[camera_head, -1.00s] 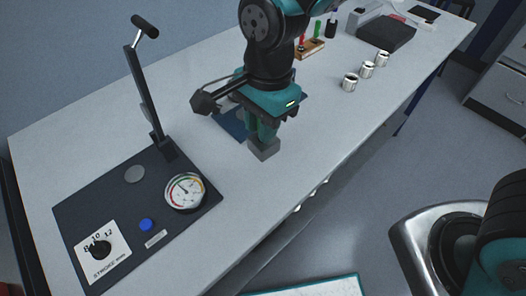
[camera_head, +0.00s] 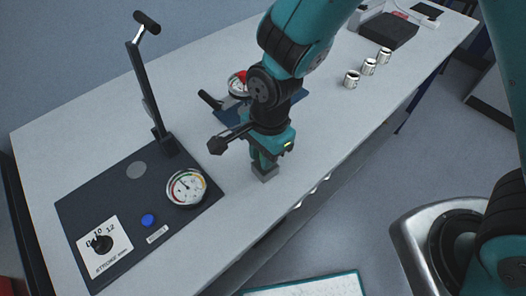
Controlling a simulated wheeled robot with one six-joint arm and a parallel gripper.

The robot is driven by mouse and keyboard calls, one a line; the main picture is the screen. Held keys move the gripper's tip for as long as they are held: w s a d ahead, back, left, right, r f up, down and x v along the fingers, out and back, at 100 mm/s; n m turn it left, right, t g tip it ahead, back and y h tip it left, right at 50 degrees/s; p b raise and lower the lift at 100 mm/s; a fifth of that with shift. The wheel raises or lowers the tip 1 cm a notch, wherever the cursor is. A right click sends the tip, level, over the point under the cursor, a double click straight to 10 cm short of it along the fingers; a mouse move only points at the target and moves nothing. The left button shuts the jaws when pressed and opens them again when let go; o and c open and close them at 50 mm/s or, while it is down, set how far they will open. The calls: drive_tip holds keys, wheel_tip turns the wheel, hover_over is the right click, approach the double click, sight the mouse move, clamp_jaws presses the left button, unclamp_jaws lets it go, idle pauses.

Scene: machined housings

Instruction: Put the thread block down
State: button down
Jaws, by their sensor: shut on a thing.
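The thread block (camera_head: 265,173) is a small grey block near the front edge of the white bench. My gripper (camera_head: 264,162) points down from above and is shut on it. The block is at or just above the bench top; I cannot tell whether its underside touches. Its upper part is hidden between the fingers.
Left of the block lies a dark panel (camera_head: 110,215) with a dial gauge (camera_head: 186,187), a blue button, a knob and an upright lever (camera_head: 150,95). A blue mat (camera_head: 290,106) with another gauge (camera_head: 237,86) lies behind my arm. Several silver cylinders (camera_head: 369,66) stand at the right.

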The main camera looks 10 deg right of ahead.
drive_tip(key=shift+f, duration=0.15)
drive_tip(key=c, duration=1)
unclamp_jaws()
drive_tip(key=shift+o, duration=0.2)
drive_tip(key=r, duration=0.8)
drive_tip(key=d+r, duration=0.1)
drive_tip(key=r, duration=0.3)
drive_tip(key=shift+w+d+r+b, duration=0.1)
drive_tip(key=shift+w+r+b, duration=0.1)
drive_tip(key=shift+w+b, duration=0.15)
drive_tip(key=s+d+r+n+y, duration=0.3)
drive_tip(key=s+d+r+n, duration=0.5)
drive_tip(key=n, duration=1)
drive_tip(key=shift+s+d+r+t, duration=0.2)
drive_tip(key=shift+s+r+t, duration=0.2)
drive_tip(key=shift+s, duration=0.85)
